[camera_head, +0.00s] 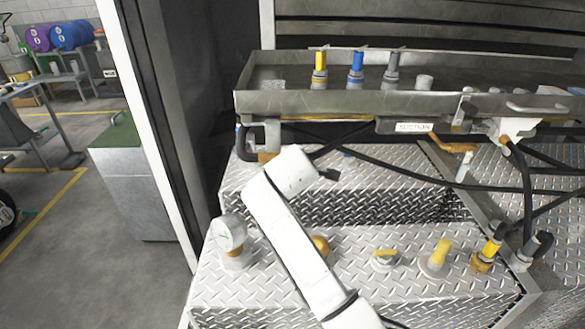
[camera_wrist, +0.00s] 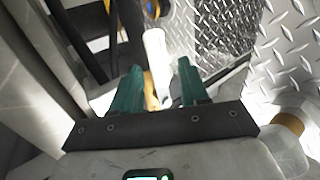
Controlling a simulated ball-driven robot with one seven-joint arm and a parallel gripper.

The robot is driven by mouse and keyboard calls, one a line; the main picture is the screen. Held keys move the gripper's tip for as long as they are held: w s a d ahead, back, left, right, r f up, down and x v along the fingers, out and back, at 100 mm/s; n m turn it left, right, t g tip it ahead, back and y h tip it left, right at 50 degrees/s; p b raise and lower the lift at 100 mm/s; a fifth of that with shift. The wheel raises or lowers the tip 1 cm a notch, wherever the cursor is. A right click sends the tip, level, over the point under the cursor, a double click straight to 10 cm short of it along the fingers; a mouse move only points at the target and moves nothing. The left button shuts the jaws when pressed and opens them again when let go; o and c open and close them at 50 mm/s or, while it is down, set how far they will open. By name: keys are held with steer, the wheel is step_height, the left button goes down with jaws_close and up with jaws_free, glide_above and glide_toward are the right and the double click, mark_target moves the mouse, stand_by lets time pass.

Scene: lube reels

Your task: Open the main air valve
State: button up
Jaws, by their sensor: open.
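My gripper (camera_wrist: 160,66) has two green fingers that stand apart in the wrist view, with no contact visible. A pale lever-like piece (camera_wrist: 155,48) shows between and beyond the fingertips, above a brass-coloured part (camera_wrist: 150,92). This looks like the main air valve, though no label shows. In the head view, a brass fitting (camera_head: 266,157) with a pale piece (camera_head: 272,135) sits under the left end of the tray, just beyond my wrist; it may be the same valve. My fingers are hidden behind my arm in the head view.
Yellow-handled valves (camera_head: 438,254) stand to the right. A metal tray (camera_head: 330,103) overhangs the fittings. Black hoses (camera_head: 400,175) cross behind my wrist. A dark post is close on the left.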

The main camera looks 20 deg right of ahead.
steer(key=v, duration=0.8)
steer(key=shift+s+b, duration=0.15)
steer(key=shift+b, duration=0.3)
steer(key=s+d+f+m+g+y, duration=0.1)
steer(key=s+d+f+m+g, duration=0.25)
steer(key=s+f, duration=0.7)
steer(key=s+d+f+m+g+y, duration=0.15)
steer(key=s+f+m, duration=0.25)
steer(key=s+f, duration=0.65)
steer(key=s+d+f+m+g, duration=0.1)
steer(key=s+f+m+g, duration=0.1)
steer(key=s, duration=1)
steer(key=s+d+f+m+g, duration=0.2)
steer(key=s+f+m, duration=0.3)
steer(key=s, duration=0.7)
steer(key=shift+d+f+g+y, duration=0.2)
steer(key=shift+g+y, duration=0.1)
steer(key=shift+y, duration=0.15)
steer(key=shift+m, duration=0.25)
